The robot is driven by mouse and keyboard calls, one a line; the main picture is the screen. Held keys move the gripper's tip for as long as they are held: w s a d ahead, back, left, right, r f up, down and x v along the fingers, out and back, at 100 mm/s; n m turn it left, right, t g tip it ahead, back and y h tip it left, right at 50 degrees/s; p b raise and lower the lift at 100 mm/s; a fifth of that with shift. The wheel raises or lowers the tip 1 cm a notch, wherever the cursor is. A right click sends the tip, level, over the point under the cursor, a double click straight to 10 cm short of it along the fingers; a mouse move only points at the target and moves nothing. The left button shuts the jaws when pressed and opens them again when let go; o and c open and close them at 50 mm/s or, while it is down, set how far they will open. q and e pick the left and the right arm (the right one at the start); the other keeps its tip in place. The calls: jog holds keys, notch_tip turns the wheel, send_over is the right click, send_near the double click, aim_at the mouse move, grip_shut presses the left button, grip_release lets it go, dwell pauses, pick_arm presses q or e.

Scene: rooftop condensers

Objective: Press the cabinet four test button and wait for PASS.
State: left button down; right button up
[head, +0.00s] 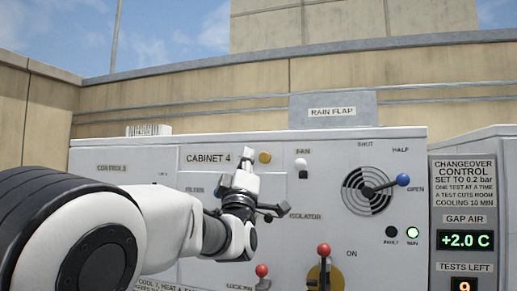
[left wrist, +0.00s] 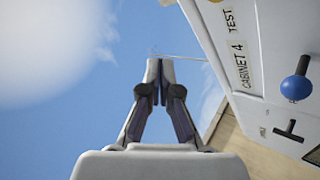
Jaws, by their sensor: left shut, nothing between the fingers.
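The "CABINET 4" label (head: 208,158) is on the grey-white cabinet front. A round amber disc (head: 264,157) sits just right of it; I cannot tell whether it is the test button or a lamp. My left gripper (head: 246,158) is shut and empty, its tips between the label and the disc. Contact with the panel cannot be told. In the left wrist view, the shut fingertips (left wrist: 155,65) show against sky, left of the panel with its "TEST" label (left wrist: 229,20). The head view shows no "TEST" label or PASS sign. My right gripper is not in view.
A red-knobbed lever (head: 324,250) and another red knob (head: 262,270) stand out below. A blue-knobbed flap lever (head: 402,180) is right, above a lit green lamp (head: 412,232). The changeover panel (head: 464,210) reads +2.0 C, tests left 9.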

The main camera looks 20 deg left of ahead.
aim_at(260, 159)
pick_arm(q)
jog(key=shift+d, duration=0.15)
jog(key=w+p, duration=0.6)
jog(key=w, duration=0.2)
jog(key=shift+w+p, duration=0.35)
jog(key=shift+p, duration=0.05)
jog(key=shift+w, duration=0.1)
dwell(1.1)
jog(key=shift+w+d, duration=0.1)
jog(key=shift+w, duration=0.5)
jog(key=shift+s, duration=0.1)
